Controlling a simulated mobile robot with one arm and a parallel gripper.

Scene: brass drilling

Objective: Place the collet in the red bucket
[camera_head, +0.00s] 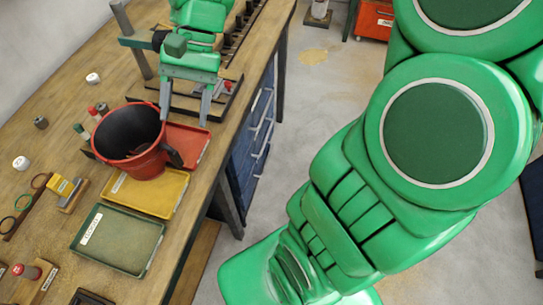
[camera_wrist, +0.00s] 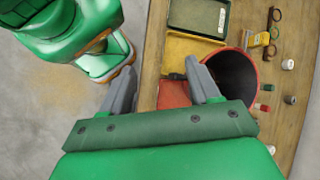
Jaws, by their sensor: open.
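The red bucket (camera_head: 150,163) stands upright on the wooden bench, its dark inside facing up; its floor is not clearly visible. It also shows in the wrist view (camera_wrist: 252,112), just right of one finger. My gripper (camera_head: 185,118) is open with nothing between its fingers, above the bench behind the bucket in the head view. In the wrist view my gripper (camera_wrist: 160,72) spans the bench edge. A small dark grey cylindrical piece (camera_head: 41,122) stands left of the bucket and may be the collet; it shows in the wrist view too (camera_wrist: 290,100). I cannot be sure which part is the collet.
A red tray (camera_head: 188,142), yellow tray (camera_head: 150,193) and green tray (camera_head: 118,240) line the bench's front edge. A rack (camera_head: 232,45) lies beyond my gripper.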

